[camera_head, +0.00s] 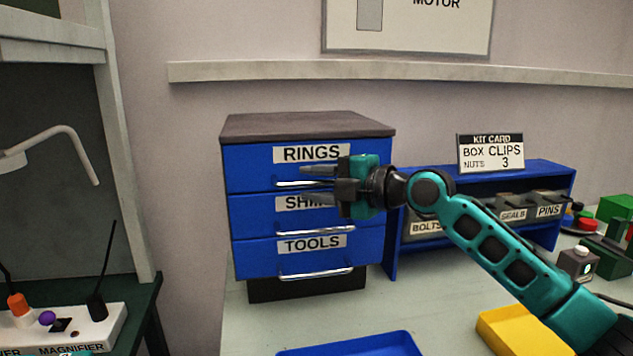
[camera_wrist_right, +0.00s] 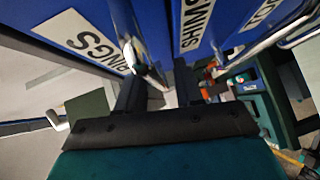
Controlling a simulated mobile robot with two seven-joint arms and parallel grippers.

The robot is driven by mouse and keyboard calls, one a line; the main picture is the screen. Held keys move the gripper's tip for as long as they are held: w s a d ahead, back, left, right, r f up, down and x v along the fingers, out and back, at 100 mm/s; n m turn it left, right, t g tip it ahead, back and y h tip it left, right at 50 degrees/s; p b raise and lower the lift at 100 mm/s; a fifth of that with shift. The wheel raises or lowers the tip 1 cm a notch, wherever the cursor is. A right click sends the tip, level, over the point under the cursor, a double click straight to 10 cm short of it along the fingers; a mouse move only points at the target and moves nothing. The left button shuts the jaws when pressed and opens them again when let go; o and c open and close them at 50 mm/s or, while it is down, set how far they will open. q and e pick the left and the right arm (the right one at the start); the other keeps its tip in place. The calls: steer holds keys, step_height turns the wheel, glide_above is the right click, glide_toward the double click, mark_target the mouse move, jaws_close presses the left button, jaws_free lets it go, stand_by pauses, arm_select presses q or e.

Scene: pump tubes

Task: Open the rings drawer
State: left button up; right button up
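The rings drawer (camera_head: 258,177) is the top drawer of a blue cabinet, with a white RINGS label and a metal bar handle (camera_head: 290,184). Its front looks flush with the cabinet, so it appears shut. My right gripper (camera_head: 305,185) comes in from the right with its dark fingers apart, one above and one below the handle. The right wrist view shows the RINGS label (camera_wrist_right: 82,40) and the handle (camera_wrist_right: 134,57) running down between the open fingers (camera_wrist_right: 157,85). I cannot tell whether a finger touches the handle.
Below are the shims drawer (camera_head: 255,208) and the tools drawer (camera_head: 255,257), both with bar handles. A blue bin rack (camera_head: 480,180) with a kit card (camera_head: 491,152) stands to the right. A blue tray (camera_head: 350,346) and a yellow tray (camera_head: 505,335) lie in front.

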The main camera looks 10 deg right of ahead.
steer(key=shift+c, duration=0.5)
steer(key=c, duration=0.4)
arm_select(q)
steer(key=shift+s+f, duration=0.1)
steer(key=shift+s, duration=0.1)
arm_select(e)
jaws_close()
arm_select(q)
steer(key=shift+s+f, duration=0.1)
steer(key=shift+s, duration=0.05)
arm_select(e)
steer(key=shift+s, duration=0.15)
